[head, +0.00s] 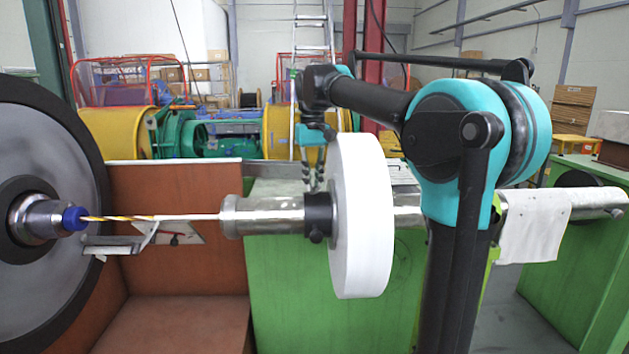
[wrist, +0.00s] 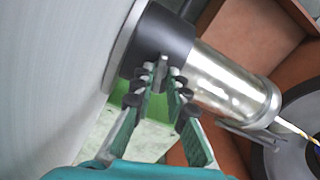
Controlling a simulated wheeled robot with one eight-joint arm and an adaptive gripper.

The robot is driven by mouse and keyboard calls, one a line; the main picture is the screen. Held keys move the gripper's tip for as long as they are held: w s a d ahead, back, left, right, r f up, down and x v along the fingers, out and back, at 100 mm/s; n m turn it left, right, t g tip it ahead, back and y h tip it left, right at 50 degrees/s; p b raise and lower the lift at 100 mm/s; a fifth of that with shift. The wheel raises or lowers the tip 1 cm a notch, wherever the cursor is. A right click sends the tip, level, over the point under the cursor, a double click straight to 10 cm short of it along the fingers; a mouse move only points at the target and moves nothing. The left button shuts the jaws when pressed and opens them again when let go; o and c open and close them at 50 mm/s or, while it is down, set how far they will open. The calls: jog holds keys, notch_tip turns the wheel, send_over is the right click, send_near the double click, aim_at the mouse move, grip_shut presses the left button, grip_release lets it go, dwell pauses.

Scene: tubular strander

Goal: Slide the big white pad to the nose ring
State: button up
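The big white pad (head: 362,215) is a thick upright disc around the horizontal steel shaft. Its broad pale face fills the left of the wrist view (wrist: 60,70). A black ring (head: 318,214) sits around the shaft just left of the pad, with a grey hub edge between them; it also shows in the wrist view (wrist: 165,40). I cannot tell whether pad and ring touch. My gripper (head: 312,186) points down just above the ring, left of the pad. In the wrist view its fingertips (wrist: 167,88) are apart, with a small grey stud of the ring between or behind them.
The steel nose (head: 265,215) extends left from the ring, with a thin rod running to a blue-tipped spindle (head: 75,218) on a large grey wheel (head: 45,280). A green housing (head: 290,290) lies below. A white cloth (head: 533,225) hangs over the shaft at right.

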jog(key=shift+o, duration=0.9)
jog(key=shift+r, duration=0.1)
notch_tip(320, 180, up, 12)
jog(key=shift+o, duration=0.6)
